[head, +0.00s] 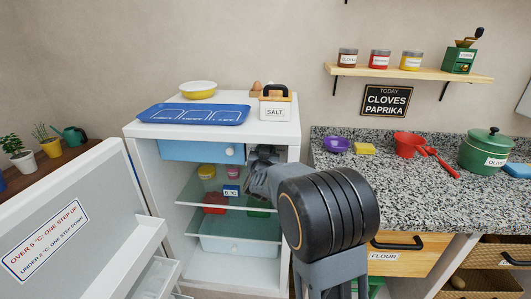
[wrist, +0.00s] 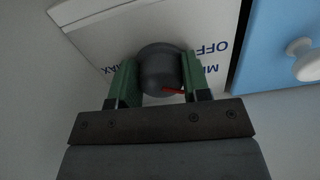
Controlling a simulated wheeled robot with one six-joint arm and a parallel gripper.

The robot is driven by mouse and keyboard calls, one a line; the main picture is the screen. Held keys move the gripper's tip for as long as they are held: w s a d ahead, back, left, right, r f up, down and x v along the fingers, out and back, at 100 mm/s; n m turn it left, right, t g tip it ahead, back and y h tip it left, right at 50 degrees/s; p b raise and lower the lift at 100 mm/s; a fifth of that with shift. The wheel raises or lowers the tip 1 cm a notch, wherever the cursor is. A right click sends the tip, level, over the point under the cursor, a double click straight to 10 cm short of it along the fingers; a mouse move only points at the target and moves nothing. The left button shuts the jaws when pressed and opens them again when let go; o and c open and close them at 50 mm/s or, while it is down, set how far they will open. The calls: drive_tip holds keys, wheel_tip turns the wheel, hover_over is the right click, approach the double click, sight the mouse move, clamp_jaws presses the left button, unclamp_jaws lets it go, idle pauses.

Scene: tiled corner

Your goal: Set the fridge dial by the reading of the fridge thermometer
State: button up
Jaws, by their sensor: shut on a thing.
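The fridge (head: 290,143) stands open, with its door (head: 85,215) swung out to the left. A door sign (head: 45,240) reads over 5 °C one step up, under 2 °C one step down. The thermometer (head: 231,191) is on a glass shelf inside; its digits are too small to read surely. My gripper (wrist: 160,80) is shut on the dark grey dial (wrist: 158,62), a finger on each side. The dial's red mark (wrist: 173,90) points right, towards a partly hidden label starting "MI". "OFF" and "MAX" also show, upside down. In the head view my gripper (head: 264,158) hides the dial.
A blue freezer flap (head: 195,151) is left of the dial, its white knob (wrist: 302,46) close by in the wrist view. Shelves hold a red tub (head: 214,203) and jars. A blue tray (head: 195,114) and salt box (head: 274,112) stand on top. The counter (head: 365,185) is at right.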

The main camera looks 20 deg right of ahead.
idle(0.3)
drive_tip(key=o, duration=0.9)
drive_tip(key=v, duration=1.4)
